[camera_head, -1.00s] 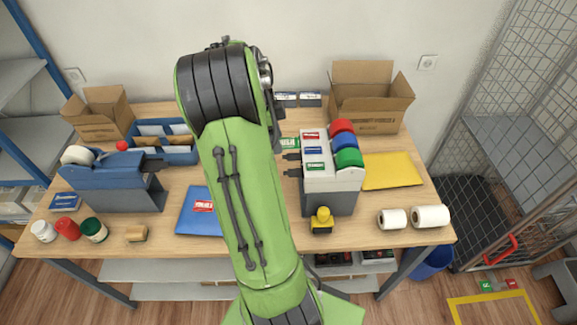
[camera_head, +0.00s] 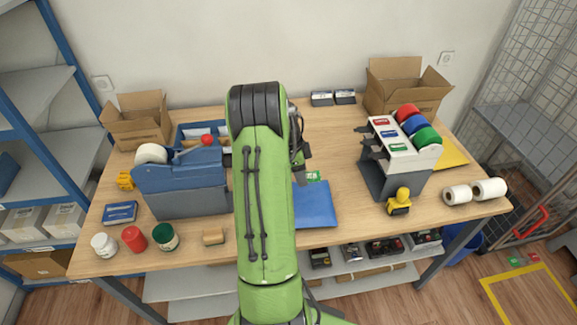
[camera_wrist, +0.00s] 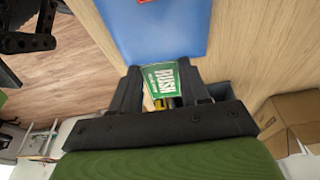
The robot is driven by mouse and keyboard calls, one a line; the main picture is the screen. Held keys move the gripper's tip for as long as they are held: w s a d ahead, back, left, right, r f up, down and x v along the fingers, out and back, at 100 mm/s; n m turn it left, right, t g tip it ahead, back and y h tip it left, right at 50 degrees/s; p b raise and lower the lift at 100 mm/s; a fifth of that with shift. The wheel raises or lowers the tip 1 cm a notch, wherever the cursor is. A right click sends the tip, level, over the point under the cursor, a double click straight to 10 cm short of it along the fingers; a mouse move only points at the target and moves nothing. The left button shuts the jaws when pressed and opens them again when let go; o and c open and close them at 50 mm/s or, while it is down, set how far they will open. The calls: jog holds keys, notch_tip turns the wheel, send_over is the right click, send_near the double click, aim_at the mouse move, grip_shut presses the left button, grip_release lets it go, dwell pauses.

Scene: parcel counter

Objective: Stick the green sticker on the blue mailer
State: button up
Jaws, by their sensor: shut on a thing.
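My gripper (camera_wrist: 160,88) is shut on the green sticker (camera_wrist: 161,78), which has white "RUSH" lettering and sticks out between the fingertips. In the wrist view, the blue mailer (camera_wrist: 160,32) lies flat just beyond the sticker, with a bit of a red label at the top edge. I cannot tell whether the sticker touches the mailer. In the head view, the mailer (camera_head: 318,208) shows to the right of my arm, its left part hidden. The green sticker (camera_head: 313,176) is near its far edge, with my gripper (camera_head: 303,178) mostly hidden by my arm.
The sticker dispenser (camera_head: 408,158) with red, blue and green rolls stands right of the mailer. A yellow stamp (camera_head: 399,199) is in front of it. A blue tape dispenser (camera_head: 180,183) stands left of my arm. Bare tabletop lies beyond the mailer.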

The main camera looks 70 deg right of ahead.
jog(key=shift+x, duration=0.8)
notch_tip(320, 180, down, 8)
jog(key=b, duration=0.6)
jog(key=shift+f+b, duration=0.1)
jog(key=shift+b, duration=0.25)
jog(key=o, duration=0.7)
jog(key=shift+p+v, duration=1.65)
jog(key=shift+v, duration=1.3)
jog(key=shift+s, duration=0.1)
